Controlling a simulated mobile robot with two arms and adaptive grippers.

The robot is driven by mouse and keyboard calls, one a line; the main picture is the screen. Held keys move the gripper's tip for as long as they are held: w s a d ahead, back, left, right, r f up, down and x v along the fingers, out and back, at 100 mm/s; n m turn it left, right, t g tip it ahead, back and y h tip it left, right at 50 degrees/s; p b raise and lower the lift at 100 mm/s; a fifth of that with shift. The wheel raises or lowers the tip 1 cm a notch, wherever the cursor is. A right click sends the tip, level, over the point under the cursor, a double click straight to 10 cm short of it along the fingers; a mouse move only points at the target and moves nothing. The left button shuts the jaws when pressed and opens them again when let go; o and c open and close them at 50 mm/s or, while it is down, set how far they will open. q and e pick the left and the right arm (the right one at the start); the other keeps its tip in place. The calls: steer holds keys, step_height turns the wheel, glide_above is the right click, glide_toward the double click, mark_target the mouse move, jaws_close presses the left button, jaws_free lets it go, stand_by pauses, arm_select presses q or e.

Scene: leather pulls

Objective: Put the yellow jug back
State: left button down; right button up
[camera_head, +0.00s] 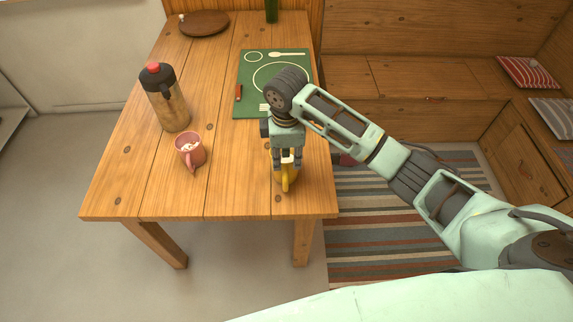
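The yellow jug (286,181) is near the front right corner of the wooden table (225,190). It looks upright, and its upper part is partly hidden by my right gripper. My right gripper (287,165) points down over the jug, with its fingers apart at either side of the jug's top. I cannot tell whether the fingers press on it, or whether the jug rests on the table or hangs just above it. My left gripper is not in view.
A pink mug (190,152) and a brown flask with a red cap (166,100) stand on the left. A green placemat (246,70) with white plate and cutlery shapes lies behind the gripper. A round wooden board (204,23) and green bottle (271,10) are at the back.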

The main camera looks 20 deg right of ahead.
step_height(320, 180, up, 7)
steer(key=shift+s, duration=0.2)
steer(key=shift+a, duration=0.1)
stand_by(0.5)
